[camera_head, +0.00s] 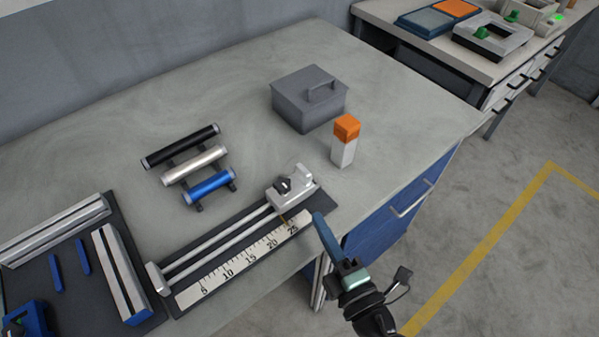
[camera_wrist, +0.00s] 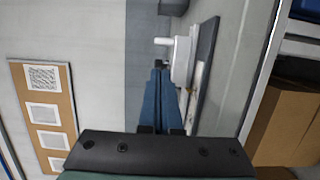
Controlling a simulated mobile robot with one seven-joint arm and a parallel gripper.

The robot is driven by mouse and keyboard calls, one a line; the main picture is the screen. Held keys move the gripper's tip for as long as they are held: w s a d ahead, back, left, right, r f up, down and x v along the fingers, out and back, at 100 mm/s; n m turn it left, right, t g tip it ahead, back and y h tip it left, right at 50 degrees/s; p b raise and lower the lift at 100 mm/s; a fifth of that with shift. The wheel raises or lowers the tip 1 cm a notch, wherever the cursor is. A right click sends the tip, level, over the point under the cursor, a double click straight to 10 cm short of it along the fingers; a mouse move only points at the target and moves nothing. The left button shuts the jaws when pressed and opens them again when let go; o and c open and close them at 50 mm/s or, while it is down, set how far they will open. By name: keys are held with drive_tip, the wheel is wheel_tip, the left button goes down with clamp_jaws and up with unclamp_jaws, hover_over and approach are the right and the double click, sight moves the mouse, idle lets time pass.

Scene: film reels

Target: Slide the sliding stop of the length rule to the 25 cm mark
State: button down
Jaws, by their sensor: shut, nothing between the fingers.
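The length rule (camera_head: 235,266) lies near the table's front edge, with two rails and a white scale marked 5 to 25. Its grey sliding stop (camera_head: 297,192), with a dark knob, sits at the right end of the rails. A small brass-coloured pointer on it stands near the 25 mark; I cannot tell whether it is exactly on it. My gripper (camera_head: 317,214) is shut and empty, its blue fingertips beside the rule's right end. In the wrist view the shut fingers (camera_wrist: 160,72) appear close beside the light grey stop (camera_wrist: 182,62); contact cannot be told.
Three rollers (camera_head: 190,165) on a rack lie behind the rule. A grey lidded box (camera_head: 310,98) and an orange-topped white block (camera_head: 343,145) stand further back. A dark tray (camera_head: 75,300) with metal bars is at left. Open table lies between the box and rule.

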sight(298, 172)
drive_tip(key=x, duration=0.9)
drive_tip(key=shift+w+a, duration=0.1)
drive_tip(key=shift+w, duration=0.1)
drive_tip(key=shift+w+d+r, duration=0.1)
drive_tip(key=shift+w+d, duration=0.3)
drive_tip(key=shift+d, duration=0.15)
